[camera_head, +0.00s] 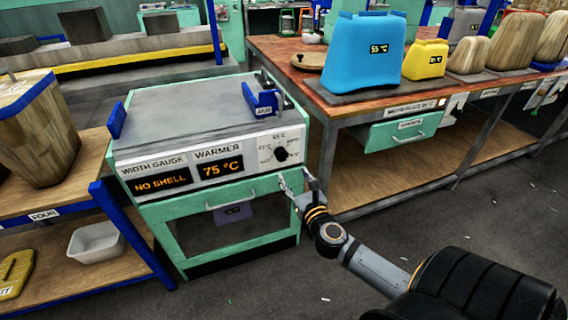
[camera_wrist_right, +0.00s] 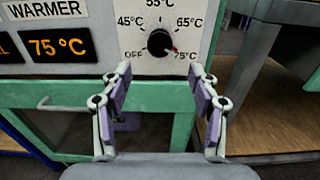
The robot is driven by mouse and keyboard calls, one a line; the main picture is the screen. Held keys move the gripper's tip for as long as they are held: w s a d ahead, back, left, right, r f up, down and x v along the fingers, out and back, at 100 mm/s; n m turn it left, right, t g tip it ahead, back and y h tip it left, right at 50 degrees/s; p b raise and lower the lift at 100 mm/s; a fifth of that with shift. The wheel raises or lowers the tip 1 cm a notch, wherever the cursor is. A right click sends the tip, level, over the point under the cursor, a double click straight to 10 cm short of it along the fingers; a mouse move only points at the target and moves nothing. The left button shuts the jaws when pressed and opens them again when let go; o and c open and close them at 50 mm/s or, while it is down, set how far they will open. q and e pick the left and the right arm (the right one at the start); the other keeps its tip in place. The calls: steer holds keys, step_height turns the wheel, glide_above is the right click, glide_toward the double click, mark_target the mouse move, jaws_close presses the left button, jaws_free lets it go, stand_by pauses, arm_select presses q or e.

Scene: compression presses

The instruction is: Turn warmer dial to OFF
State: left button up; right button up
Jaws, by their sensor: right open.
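The warmer dial (camera_head: 281,154) is a black round knob on the white front panel of the green machine. In the right wrist view the dial (camera_wrist_right: 160,43) has marks OFF, 45, 55, 65 and 75 °C around it, and its red pointer is at 75 °C. The warmer display (camera_head: 221,168) reads 75 °C. My right gripper (camera_head: 297,184) is in front of the machine, below and slightly right of the dial. In the wrist view my right gripper (camera_wrist_right: 162,85) is open and empty, with its fingers apart below the dial. My left gripper is not in view.
A width gauge display (camera_head: 160,182) reads NO SHELL. A blue jaw (camera_head: 262,101) stands on the machine's top. A wooden table (camera_head: 330,98) with blue and yellow shells is close on the right. A blue-framed shelf (camera_head: 105,210) is on the left.

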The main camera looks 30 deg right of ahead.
mark_target(283, 158)
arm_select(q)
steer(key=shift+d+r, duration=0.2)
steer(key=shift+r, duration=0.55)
arm_select(e)
steer(key=x, duration=0.9)
steer(key=shift+w, duration=0.1)
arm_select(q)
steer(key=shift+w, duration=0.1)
arm_select(e)
steer(key=c, duration=1.2)
